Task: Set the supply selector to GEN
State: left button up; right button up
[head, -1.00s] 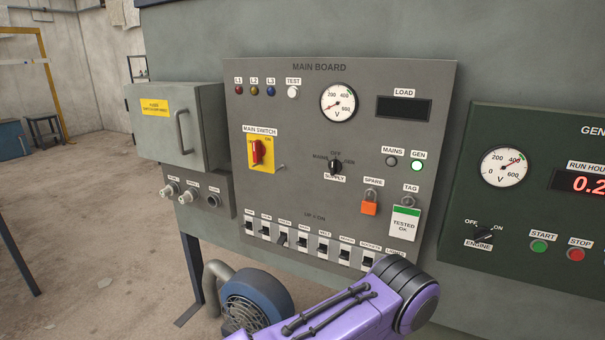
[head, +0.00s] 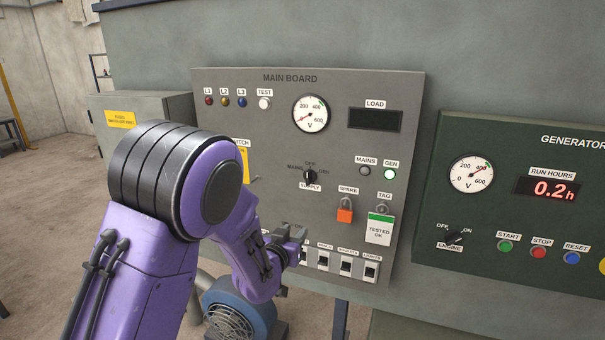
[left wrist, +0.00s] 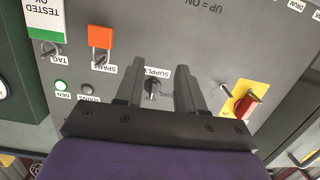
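The supply selector (head: 310,174) is a small black knob on the grey main board (head: 235,90), with MAINS to its left, OFF above and GEN to its right. Its pointer appears to be up, at OFF. It also shows in the left wrist view (left wrist: 152,88), upside down, framed between the fingers. My left gripper (head: 295,235) is in front of the board, below the selector in the head view, partly hidden by my wrist. In the left wrist view the gripper (left wrist: 158,82) is open and empty, its fingers apart and not visibly touching the knob. My right gripper is out of view.
An orange padlock (head: 345,214) and a TESTED OK tag (head: 380,229) hang right of the selector. A breaker row (head: 347,264) runs below. The red main switch (left wrist: 247,104) is beside the gripper. The GEN lamp (head: 389,174) is lit. The generator panel (head: 520,210) is at right.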

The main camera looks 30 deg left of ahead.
pick_arm(q)
jog(key=t, duration=0.2)
send_near(307, 180)
jog(key=p+x, duration=0.3)
jog(key=x, duration=0.5)
jog(key=shift+w+p, duration=0.3)
jog(key=shift+p, duration=0.05)
jog(key=shift+m, duration=0.3)
grip_shut()
